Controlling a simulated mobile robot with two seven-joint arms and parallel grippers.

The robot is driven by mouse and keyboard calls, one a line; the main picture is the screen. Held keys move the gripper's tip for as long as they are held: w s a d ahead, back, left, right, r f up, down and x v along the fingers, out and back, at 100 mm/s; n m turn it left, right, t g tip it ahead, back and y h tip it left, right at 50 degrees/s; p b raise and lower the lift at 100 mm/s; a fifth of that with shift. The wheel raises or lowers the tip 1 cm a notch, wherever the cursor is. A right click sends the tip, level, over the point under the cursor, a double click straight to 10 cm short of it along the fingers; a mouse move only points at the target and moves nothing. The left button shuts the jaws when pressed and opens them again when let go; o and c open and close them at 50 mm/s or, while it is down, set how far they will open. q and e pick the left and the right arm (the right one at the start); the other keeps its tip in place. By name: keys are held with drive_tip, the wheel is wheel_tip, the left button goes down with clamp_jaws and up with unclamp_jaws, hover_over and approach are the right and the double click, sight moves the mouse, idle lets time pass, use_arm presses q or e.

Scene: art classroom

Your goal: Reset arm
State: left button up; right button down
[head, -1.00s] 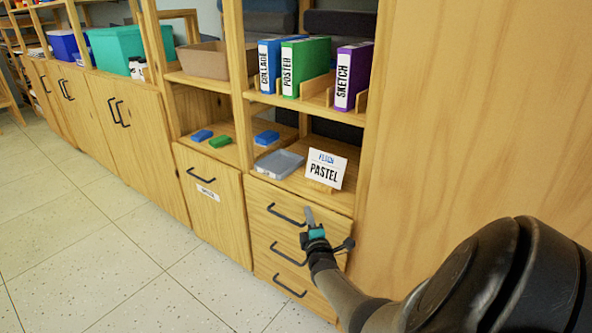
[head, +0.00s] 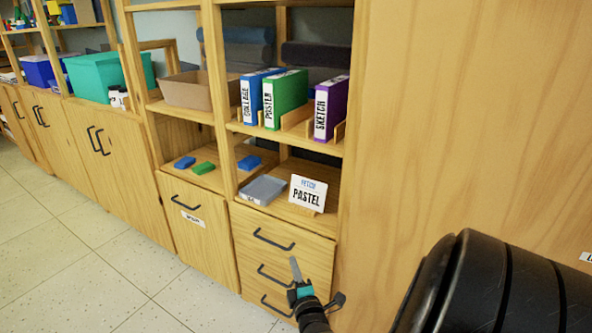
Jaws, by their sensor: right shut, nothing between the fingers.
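My right gripper (head: 297,274) is shut with nothing in it. It is low in the head view, in front of the drawer stack (head: 268,238) with dark handles. I cannot tell whether it touches the drawer fronts. My right arm comes in from the lower right corner, and its dark rounded link fills that corner. My left gripper is out of view.
A grey tray (head: 263,190) and a "PASTEL" card (head: 307,193) stand on the shelf above the drawers. Binders, including a green one (head: 286,99), stand higher up. A wide wooden panel (head: 450,120) is on the right. The floor (head: 75,270) at left is clear.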

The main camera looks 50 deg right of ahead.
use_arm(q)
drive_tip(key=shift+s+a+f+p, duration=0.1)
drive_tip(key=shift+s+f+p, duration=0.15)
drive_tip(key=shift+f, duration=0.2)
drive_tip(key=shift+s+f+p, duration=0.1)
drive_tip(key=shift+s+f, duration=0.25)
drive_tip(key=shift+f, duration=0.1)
use_arm(e)
drive_tip(key=shift+v, duration=1.05)
